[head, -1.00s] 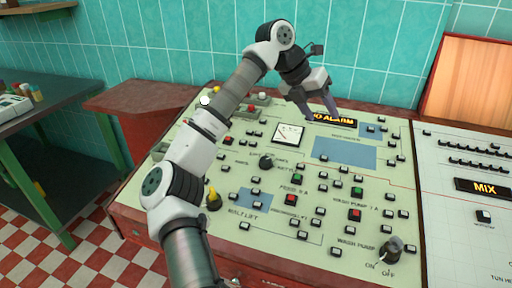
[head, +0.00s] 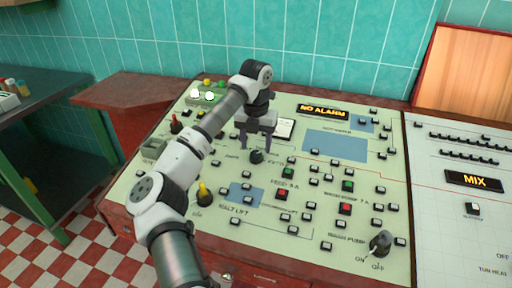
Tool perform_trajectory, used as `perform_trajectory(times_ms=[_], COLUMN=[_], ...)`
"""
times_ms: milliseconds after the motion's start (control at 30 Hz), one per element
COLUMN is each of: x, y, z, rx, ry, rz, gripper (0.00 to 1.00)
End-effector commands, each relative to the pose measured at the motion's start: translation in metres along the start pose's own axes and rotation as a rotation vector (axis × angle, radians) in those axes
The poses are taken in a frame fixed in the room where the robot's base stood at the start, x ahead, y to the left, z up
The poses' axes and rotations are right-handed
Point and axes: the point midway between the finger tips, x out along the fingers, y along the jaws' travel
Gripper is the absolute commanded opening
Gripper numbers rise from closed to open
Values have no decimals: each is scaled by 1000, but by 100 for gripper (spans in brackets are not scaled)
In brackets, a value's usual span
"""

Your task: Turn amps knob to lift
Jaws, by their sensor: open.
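The amps knob (head: 256,157) is a small black round knob on the pale green control panel (head: 330,222), below the white gauge. Small lettering surrounds it, too blurred to read surely, so its setting is unclear. My gripper (head: 254,147) points down over the knob with its two dark fingers apart, one to each side of it in the picture. It is open and holds nothing. I cannot tell whether the fingers touch the knob or the panel.
My gripper partly covers the gauge (head: 286,129). Yellow (head: 204,194) and red (head: 176,123) handles stand at the left, with a black ON/OFF switch (head: 380,243) at lower right. Several small buttons cover the panel. The NO ALARM display (head: 324,112) is lit.

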Motion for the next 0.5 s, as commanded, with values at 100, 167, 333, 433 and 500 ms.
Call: perform_trajectory(times_ms=[100,167,333,433,500], x=[16,21,28,29,28], y=[0,-1,0,0,0], z=[0,0,0,0,0], rx=[1,2,2,2,2], ry=[1,1,0,-1,-1], rz=[-2,-1,0,0,0], gripper=[55,55,55,55,55])
